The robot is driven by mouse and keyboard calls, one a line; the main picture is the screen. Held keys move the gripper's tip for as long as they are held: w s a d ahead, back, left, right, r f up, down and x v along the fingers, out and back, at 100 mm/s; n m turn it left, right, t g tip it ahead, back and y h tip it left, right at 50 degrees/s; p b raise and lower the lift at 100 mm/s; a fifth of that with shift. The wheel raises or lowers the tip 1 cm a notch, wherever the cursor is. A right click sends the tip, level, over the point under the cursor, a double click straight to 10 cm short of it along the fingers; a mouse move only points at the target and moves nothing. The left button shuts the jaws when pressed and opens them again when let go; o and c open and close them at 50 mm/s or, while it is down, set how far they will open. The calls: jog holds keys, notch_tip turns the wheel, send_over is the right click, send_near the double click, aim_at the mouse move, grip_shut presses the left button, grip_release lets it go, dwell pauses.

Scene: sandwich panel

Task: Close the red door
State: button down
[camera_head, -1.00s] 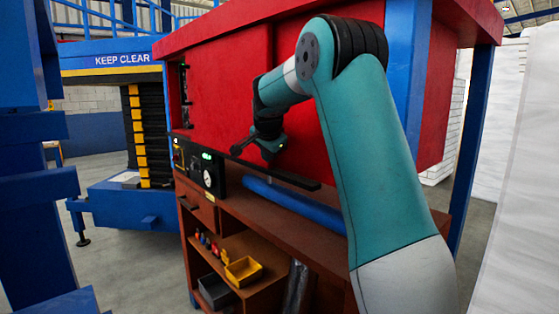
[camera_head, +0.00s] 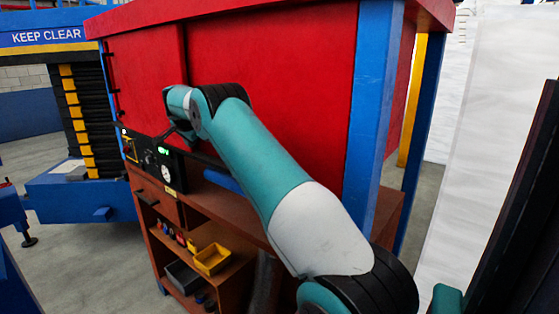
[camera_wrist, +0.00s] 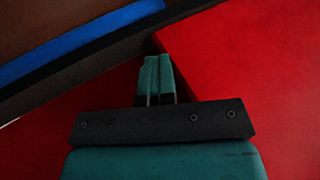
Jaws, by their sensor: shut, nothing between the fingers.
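The red door (camera_head: 145,75) is the left panel on the front of a red cabinet, with dark hinges along its left edge. Its right edge meets the larger red panel (camera_head: 275,85) at an upright seam. It looks nearly flush there, but I cannot tell whether a gap is left. In the wrist view my gripper (camera_wrist: 153,62) is shut and empty, its teal fingertips together before red surfaces. A brighter red surface (camera_wrist: 240,65) begins at an edge beside the fingers; contact cannot be told.
Below the door are a black gauge box (camera_head: 158,160) and a brown shelf unit (camera_head: 205,213) with a yellow bin (camera_head: 212,259). A blue tube (camera_wrist: 75,42) and a dark ledge run close to my gripper. A blue post (camera_head: 372,110) stands right.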

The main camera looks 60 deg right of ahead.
jog(key=shift+w+d+p, duration=0.1)
jog(key=shift+w+p, duration=0.45)
jog(key=shift+w, duration=0.45)
jog(key=shift+s+f, duration=0.1)
